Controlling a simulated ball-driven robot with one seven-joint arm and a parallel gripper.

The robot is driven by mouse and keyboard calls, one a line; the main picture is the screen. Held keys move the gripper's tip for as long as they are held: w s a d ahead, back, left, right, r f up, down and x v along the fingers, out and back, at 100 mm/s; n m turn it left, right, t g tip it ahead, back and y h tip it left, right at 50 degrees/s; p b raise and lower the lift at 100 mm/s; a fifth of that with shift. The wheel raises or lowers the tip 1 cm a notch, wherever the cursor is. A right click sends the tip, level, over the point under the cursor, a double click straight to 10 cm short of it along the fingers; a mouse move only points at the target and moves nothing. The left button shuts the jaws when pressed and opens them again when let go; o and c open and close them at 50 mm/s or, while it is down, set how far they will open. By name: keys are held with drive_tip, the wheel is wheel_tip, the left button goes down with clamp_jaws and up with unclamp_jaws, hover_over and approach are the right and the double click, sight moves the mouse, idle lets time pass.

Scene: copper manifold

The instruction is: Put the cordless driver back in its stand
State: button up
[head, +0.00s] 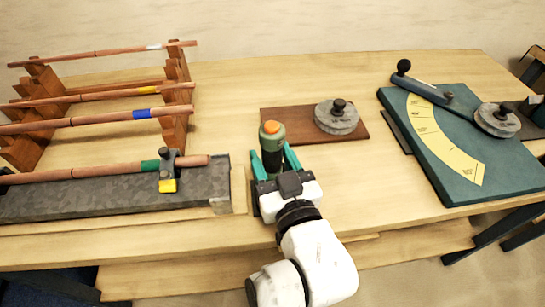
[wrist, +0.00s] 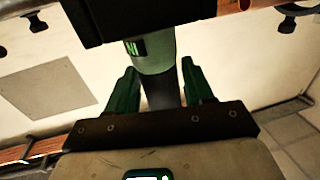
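The cordless driver (head: 272,137), green and dark with an orange end on top, stands roughly upright near the middle of the table in the head view. My gripper (head: 271,149) reaches it from the front, with one teal finger on each side. In the wrist view, the driver's green body (wrist: 152,57) and a grey section below it show between the fingertips (wrist: 159,66). Narrow gaps seem to show beside the grey section, so the fingers look open around it. I cannot clearly make out the stand; the driver's lower end is hidden behind my gripper.
Left are a wooden rack (head: 176,75) with copper pipes and a grey block (head: 120,193) with a clamped pipe. Behind the driver, a brown board (head: 290,113) bears a round grey weight (head: 337,116). Right is a teal board (head: 462,148) with a yellow scale and lever.

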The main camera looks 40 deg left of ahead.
drive_tip(key=o, duration=0.4)
drive_tip(key=shift+c, duration=0.2)
drive_tip(key=shift+f, duration=0.1)
drive_tip(key=shift+f, duration=0.1)
drive_tip(key=b+v, duration=0.1)
drive_tip(key=v, duration=1)
drive_tip(key=w+d+f+m+g+h, duration=0.1)
drive_tip(key=w+d+f+m+h, duration=0.3)
drive_tip(key=d+f, duration=0.65)
drive_tip(key=s+d+f+m+h, duration=0.1)
drive_tip(key=d+f+m+h, duration=0.1)
drive_tip(key=d+f+h, duration=0.8)
drive_tip(key=s+d+f+m+g+h, duration=0.1)
drive_tip(key=s+d+f+m+g, duration=0.1)
drive_tip(key=s+d, duration=0.5)
drive_tip(key=s+d+f+m+g+h, duration=0.1)
drive_tip(key=s+d+f+m+g, duration=0.2)
drive_tip(key=s+d, duration=0.5)
drive_tip(key=d+m+g, duration=0.1)
drive_tip(key=d, duration=0.5)
drive_tip(key=shift+m+g, duration=0.3)
drive_tip(key=shift+g, duration=0.1)
